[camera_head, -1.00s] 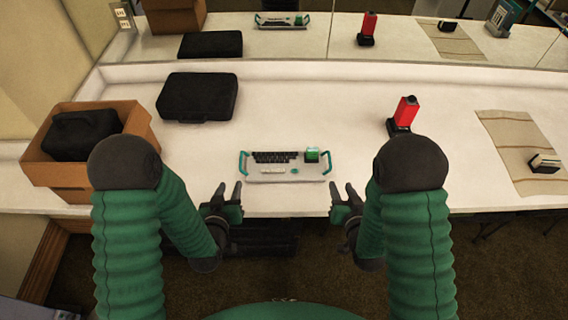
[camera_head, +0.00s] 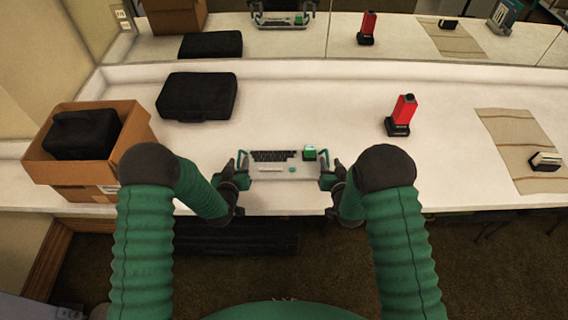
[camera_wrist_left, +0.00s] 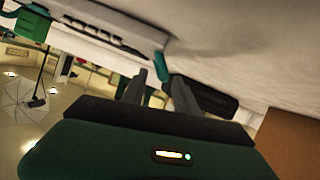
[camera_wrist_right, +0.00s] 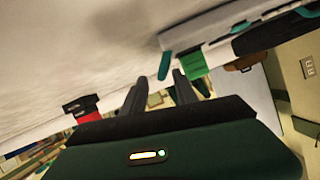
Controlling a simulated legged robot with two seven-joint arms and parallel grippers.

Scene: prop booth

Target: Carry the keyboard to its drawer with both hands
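The keyboard (camera_head: 272,157) lies flat on a pale tray-like base (camera_head: 280,177) with a teal handle at each end, near the counter's front edge. A small green block (camera_head: 309,153) sits on its right part. My left gripper (camera_head: 241,163) is at the left handle; in the left wrist view its fingers (camera_wrist_left: 160,80) are apart, with the teal handle (camera_wrist_left: 160,65) near their tips. My right gripper (camera_head: 331,172) is at the right handle; its fingers (camera_wrist_right: 158,83) are also apart, with the handle (camera_wrist_right: 165,65) at the gap. I cannot make out a drawer clearly.
A cardboard box (camera_head: 130,140) holding a dark case stands at the left. A black case (camera_head: 198,96) lies behind it. A red device (camera_head: 403,112) stands right of the keyboard. A striped cloth (camera_head: 515,135) with a small block (camera_head: 545,161) lies far right. Something dark is below the counter.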

